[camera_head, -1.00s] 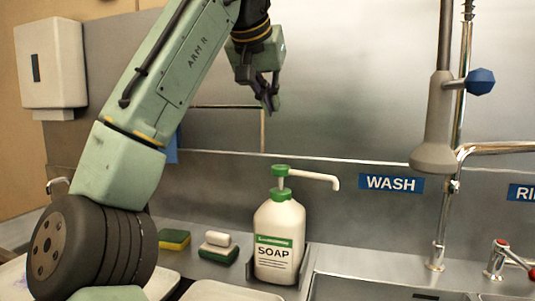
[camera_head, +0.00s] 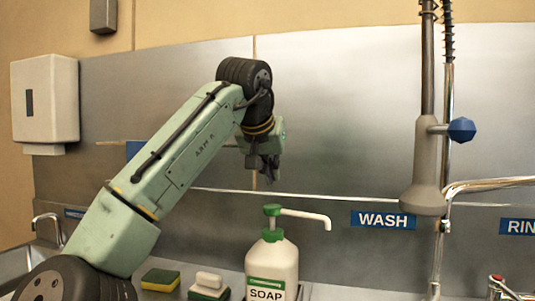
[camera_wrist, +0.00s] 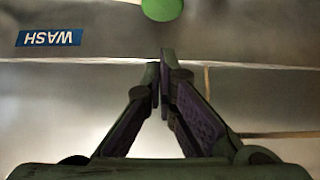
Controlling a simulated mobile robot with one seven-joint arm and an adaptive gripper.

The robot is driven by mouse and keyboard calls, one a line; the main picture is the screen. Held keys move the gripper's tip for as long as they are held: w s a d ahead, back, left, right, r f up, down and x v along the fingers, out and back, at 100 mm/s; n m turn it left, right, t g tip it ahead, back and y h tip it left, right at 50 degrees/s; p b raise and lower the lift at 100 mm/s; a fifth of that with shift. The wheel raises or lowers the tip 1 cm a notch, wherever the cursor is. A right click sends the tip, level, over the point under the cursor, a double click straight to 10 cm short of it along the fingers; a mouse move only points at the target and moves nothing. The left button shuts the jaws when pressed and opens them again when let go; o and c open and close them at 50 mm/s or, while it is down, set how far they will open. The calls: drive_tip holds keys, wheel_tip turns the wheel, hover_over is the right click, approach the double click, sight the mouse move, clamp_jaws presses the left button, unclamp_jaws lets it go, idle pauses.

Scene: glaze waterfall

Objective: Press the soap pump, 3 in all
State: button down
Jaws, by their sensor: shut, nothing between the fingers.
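The soap bottle (camera_head: 271,262) is white with a SOAP label and stands upright at the bottom centre of the head view. Its green pump head (camera_head: 272,210) has a white spout pointing right. In the wrist view the round green pump top (camera_wrist: 162,9) shows at the top edge, beyond the fingertips. My gripper (camera_head: 270,180) points down above the pump head, with a small gap between them in the head view. Its fingers (camera_wrist: 161,60) meet at the tips and hold nothing. The bottle's base is cut off by the lower edge.
A grey spray head (camera_head: 430,175) and a tap (camera_head: 485,186) stand at the right. A steel wall (camera_head: 340,110) is behind.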

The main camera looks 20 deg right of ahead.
sight(274, 205)
drive_tip(key=shift+d+f, duration=0.1)
drive_tip(key=shift+f, duration=2)
drive_tip(key=shift+f, duration=0.1)
wheel_tip(274, 205, down, 3)
drive_tip(key=shift+r+b, duration=0.15)
drive_tip(key=shift+b, duration=0.7)
drive_tip(key=shift+r, duration=0.15)
wheel_tip(274, 205, up, 4)
drive_tip(key=p, duration=0.5)
drive_tip(key=shift+w+r, duration=0.1)
drive_tip(key=b+v, duration=0.1)
drive_tip(key=v, duration=0.9)
drive_tip(key=shift+b, duration=0.4)
